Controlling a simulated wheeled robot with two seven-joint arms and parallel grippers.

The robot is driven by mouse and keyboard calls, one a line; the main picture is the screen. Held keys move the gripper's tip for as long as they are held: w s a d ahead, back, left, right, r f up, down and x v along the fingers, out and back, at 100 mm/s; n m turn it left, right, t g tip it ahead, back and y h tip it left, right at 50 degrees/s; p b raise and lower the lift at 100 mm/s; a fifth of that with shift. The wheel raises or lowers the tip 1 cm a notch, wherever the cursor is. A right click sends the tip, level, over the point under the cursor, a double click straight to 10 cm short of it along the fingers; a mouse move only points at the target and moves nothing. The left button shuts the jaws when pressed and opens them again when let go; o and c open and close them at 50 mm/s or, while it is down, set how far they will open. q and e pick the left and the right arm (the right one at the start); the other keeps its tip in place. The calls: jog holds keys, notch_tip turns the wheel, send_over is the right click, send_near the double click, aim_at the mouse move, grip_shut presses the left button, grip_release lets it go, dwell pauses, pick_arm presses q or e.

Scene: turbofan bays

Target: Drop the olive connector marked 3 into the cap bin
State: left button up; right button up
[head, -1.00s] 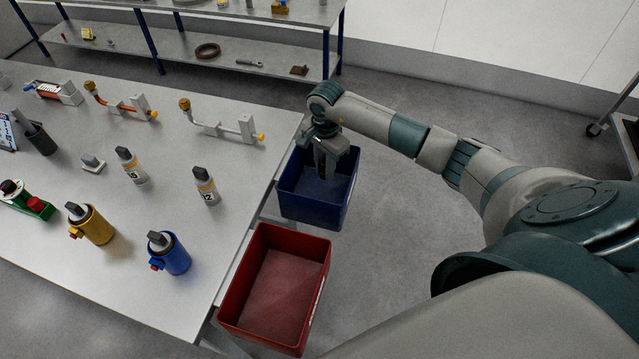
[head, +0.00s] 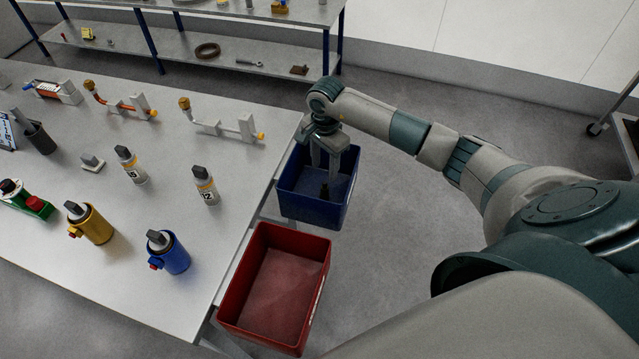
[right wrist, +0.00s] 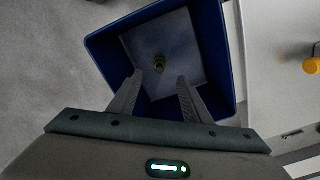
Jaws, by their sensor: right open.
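A small dark olive piece, which looks like the connector, shows inside the blue bin (head: 312,208), below my right gripper (head: 323,166). In the right wrist view the olive connector (right wrist: 159,63) is apart from the fingers, against the bin's grey floor. Its mark 3 cannot be read, and I cannot tell whether it is resting or still falling. My right gripper is open and empty, with its fingers pointing down over the blue bin (right wrist: 224,62). No label shows on the bin. My left gripper is not in view.
An empty red bin (head: 322,290) stands nearer, beside the table (head: 120,215). The table holds several grey bottles, a yellow cup (head: 92,226), a blue cup (head: 172,257) and pipe fixtures. A shelf (head: 210,62) stands behind. Floor right of the bins is clear.

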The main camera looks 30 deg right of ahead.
notch_tip(320, 180, up, 16)
jog(key=b, duration=0.5)
jog(key=shift+r, duration=0.2)
dwell(0.7)
